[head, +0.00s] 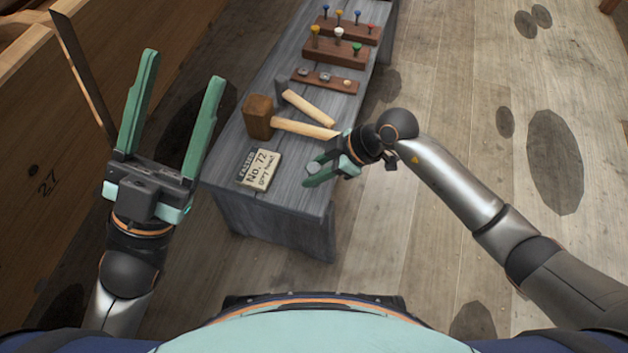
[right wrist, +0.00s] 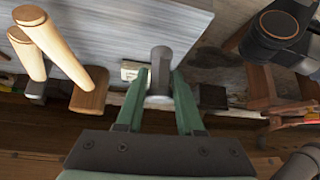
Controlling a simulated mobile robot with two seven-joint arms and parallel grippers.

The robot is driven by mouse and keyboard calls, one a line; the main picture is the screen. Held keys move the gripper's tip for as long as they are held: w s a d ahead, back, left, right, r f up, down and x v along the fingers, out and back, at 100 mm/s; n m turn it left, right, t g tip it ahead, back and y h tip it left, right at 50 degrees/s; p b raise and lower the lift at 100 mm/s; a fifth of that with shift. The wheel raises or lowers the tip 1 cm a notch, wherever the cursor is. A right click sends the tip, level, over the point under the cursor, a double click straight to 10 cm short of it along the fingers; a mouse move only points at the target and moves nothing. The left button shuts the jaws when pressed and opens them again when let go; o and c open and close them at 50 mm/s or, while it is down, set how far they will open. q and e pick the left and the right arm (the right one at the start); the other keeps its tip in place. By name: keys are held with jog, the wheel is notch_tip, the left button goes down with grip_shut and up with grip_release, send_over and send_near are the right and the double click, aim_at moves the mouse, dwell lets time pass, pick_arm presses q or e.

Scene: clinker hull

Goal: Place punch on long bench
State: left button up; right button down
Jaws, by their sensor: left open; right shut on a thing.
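My right gripper (head: 325,172) is shut on the punch, a grey metal cylinder (right wrist: 161,70) that stands out between the green fingers in the right wrist view. In the head view only a small grey end of the punch (head: 313,168) shows. The long bench (head: 290,190) is a grey wooden bench running away from me. The right gripper is over the near right edge of its top. I cannot tell whether the punch touches the bench. My left gripper (head: 183,103) is open and empty, left of the bench.
On the bench lie a card marked No. 72 (head: 259,168), a wooden mallet (head: 258,115), a hammer (head: 310,108) and a brown strip with small metal pieces (head: 325,81). Racks of coloured-top tools (head: 337,50) stand farther back. A wooden hull wall (head: 45,150) rises at left.

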jog(key=shift+w+a+f, duration=0.1)
jog(key=shift+w+f, duration=0.25)
jog(key=shift+f, duration=0.1)
notch_tip(320, 180, down, 3)
jog(key=b, duration=0.2)
jog(key=shift+w+f+b, duration=0.1)
jog(key=shift+b, duration=0.25)
pick_arm(q)
notch_tip(320, 180, down, 3)
jog(key=shift+w+d+n, duration=0.1)
jog(key=shift+d+n, duration=0.05)
jog(key=shift+n, duration=0.15)
pick_arm(e)
jog(key=c, duration=0.5)
grip_release()
jog(key=shift+c, duration=0.2)
